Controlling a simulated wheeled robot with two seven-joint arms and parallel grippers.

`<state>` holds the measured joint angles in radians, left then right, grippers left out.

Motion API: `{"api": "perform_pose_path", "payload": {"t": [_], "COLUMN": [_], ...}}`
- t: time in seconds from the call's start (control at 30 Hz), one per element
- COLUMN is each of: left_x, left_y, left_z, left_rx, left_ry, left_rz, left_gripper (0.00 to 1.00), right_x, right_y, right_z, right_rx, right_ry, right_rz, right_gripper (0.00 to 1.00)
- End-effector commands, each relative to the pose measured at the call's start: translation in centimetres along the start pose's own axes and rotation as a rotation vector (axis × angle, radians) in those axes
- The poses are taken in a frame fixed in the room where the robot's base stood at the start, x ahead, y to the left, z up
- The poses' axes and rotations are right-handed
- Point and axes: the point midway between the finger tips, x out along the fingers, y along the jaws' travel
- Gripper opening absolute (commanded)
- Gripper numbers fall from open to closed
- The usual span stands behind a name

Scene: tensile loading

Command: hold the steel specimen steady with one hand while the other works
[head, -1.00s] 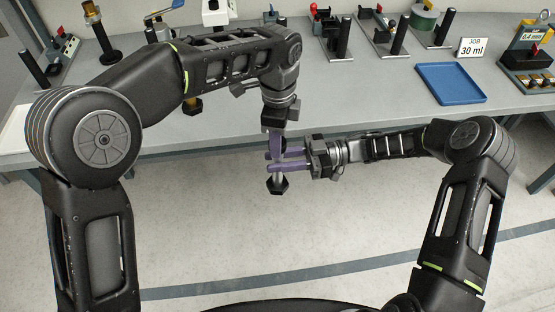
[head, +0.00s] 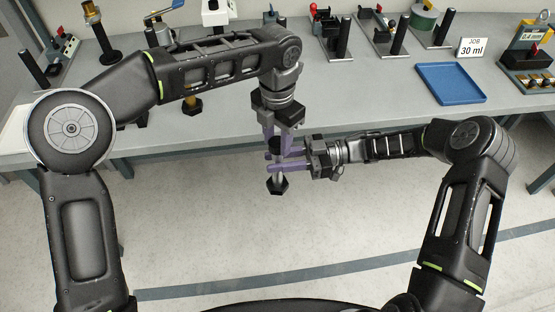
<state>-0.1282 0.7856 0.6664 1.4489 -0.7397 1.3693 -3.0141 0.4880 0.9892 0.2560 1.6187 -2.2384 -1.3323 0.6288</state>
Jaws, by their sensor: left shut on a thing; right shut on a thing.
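The steel specimen (head: 278,186) hangs upright in front of the bench edge, over the floor. It is a light shaft with a black hex end at the bottom; a dark upper end shows between the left fingers. My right gripper (head: 275,163) comes in from the right and is shut around the middle of the shaft with its purple fingers. My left gripper (head: 283,144) points down from above and is shut on the specimen's upper end. The fingers hide parts of the shaft.
The grey bench (head: 350,95) runs across behind my arms. On it are a blue tray (head: 450,82), a card reading "JOB 30 ml" (head: 472,48), and several small fixtures with black posts (head: 344,36). The floor in front is clear.

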Motion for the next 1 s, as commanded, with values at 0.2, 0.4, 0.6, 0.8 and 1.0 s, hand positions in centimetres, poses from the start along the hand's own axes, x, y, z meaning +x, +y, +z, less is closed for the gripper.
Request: {"api": "perform_pose_path", "payload": {"t": [0.2,0.4,0.6,0.8,1.0], "left_x": [-0.1,-0.1,-0.1,0.2,0.6], "left_y": [0.1,0.0,0.0,0.0,0.3], "left_z": [0.1,0.1,0.1,1.1,3.4], "left_rx": [-0.004,-0.004,-0.005,-0.047,-0.343], "left_ry": [-0.004,-0.003,-0.002,-0.032,-0.084], "left_rz": [0.002,0.001,0.0,-0.015,-0.049], "left_gripper": [0.43,0.59,0.55,0.55,0.55], "right_x": [0.2,0.1,0.1,0.1,0.1], "right_y": [-0.1,0.0,0.0,0.0,0.0], "right_z": [-0.2,-0.2,-0.2,-0.2,-0.2], "right_rx": [-0.002,-0.002,-0.002,-0.002,-0.002], "right_ry": [0.005,0.005,0.005,0.004,0.004], "right_rz": [-0.006,-0.003,-0.002,-0.002,-0.002], "right_gripper": [0.0,0.0,0.0,0.0,0.0]}}
